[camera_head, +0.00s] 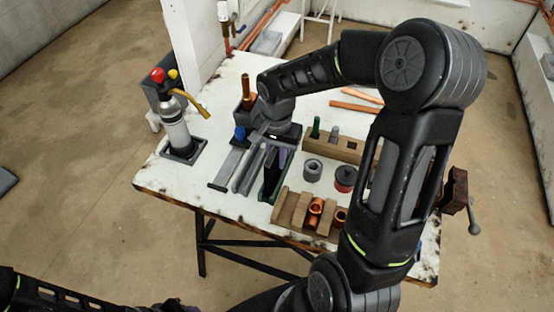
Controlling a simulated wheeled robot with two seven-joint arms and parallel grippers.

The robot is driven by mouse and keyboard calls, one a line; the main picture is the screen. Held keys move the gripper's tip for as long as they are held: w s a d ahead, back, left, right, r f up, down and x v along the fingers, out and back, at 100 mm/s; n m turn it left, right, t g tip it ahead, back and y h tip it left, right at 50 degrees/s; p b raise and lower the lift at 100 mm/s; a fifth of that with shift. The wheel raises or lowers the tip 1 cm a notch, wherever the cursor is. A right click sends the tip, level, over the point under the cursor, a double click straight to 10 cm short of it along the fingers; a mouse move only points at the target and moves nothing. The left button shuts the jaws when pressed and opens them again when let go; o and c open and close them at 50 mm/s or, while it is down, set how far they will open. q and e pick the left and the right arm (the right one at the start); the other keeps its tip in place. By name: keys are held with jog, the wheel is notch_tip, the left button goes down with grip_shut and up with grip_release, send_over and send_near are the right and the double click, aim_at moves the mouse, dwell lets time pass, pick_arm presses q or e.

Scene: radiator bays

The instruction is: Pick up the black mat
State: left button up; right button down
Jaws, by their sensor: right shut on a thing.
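My right arm reaches over the white worktable (160,180) from the right side of the head view. My right gripper (268,158) points down at the table's front middle and is shut on a thin dark upright piece, which I take to be the black mat (269,180). A green edge shows along the mat's foot, at the table top. The gripper hides the mat's upper part, and I cannot tell whether it is clear of the table. My left arm shows only in part at the lower left; its gripper is out of view.
Grey metal rails (238,172) lie just left of my right gripper. A torch bottle (175,128) stands in a dark tray at the left. A wooden rack (300,212) with copper fittings, a grey ring (312,169) and a red tin (345,179) are close on the right.

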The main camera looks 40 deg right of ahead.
notch_tip(320, 180, up, 10)
jog(key=shift+f+b, duration=0.2)
jog(key=shift+b, duration=0.3)
pick_arm(q)
jog(key=shift+f, duration=0.45)
jog(key=shift+r, duration=0.1)
